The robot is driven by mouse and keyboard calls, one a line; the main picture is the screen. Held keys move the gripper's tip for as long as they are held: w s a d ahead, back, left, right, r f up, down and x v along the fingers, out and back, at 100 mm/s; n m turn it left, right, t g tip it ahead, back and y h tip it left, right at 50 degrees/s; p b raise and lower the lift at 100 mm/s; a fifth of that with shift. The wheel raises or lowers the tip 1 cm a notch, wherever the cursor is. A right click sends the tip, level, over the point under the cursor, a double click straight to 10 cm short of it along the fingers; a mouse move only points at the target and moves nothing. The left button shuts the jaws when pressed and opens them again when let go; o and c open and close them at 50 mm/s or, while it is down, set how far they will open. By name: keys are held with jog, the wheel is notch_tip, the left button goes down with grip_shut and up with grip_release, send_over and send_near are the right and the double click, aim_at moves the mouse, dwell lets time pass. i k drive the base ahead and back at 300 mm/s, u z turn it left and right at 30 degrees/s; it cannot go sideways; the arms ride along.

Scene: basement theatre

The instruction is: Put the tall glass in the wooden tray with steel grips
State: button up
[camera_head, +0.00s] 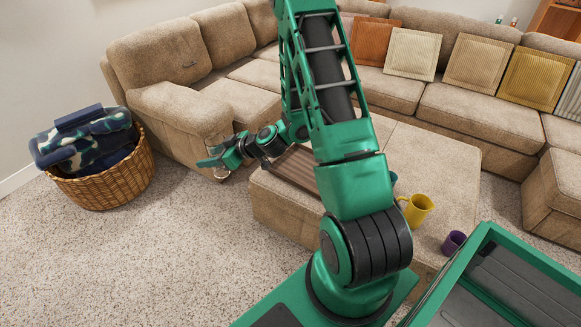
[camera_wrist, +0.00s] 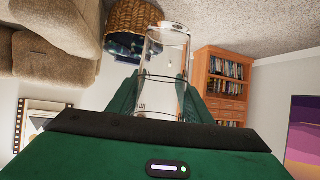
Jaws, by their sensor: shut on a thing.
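My gripper (camera_wrist: 161,98) is shut on a tall clear glass (camera_wrist: 166,50), with one finger on each side of it in the wrist view. In the head view my gripper (camera_head: 215,160) is off the left edge of the ottoman, and the glass (camera_head: 221,174) shows faintly there, partly hidden by the fingers. A brown wooden tray (camera_head: 297,165) lies on the ottoman to the right of my gripper. My arm hides much of the tray, and I cannot make out its steel grips.
The beige ottoman (camera_head: 440,160) also carries a yellow mug (camera_head: 416,209) and a dark purple cup (camera_head: 453,242). A wicker basket (camera_head: 108,183) of blankets stands on the carpet at left. A sectional sofa (camera_head: 160,60) runs behind. Open carpet lies between basket and ottoman.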

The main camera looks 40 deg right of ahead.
aim_at(298, 165)
jog(key=z, duration=0.1)
jog(key=i, duration=0.9)
jog(key=z, duration=0.35)
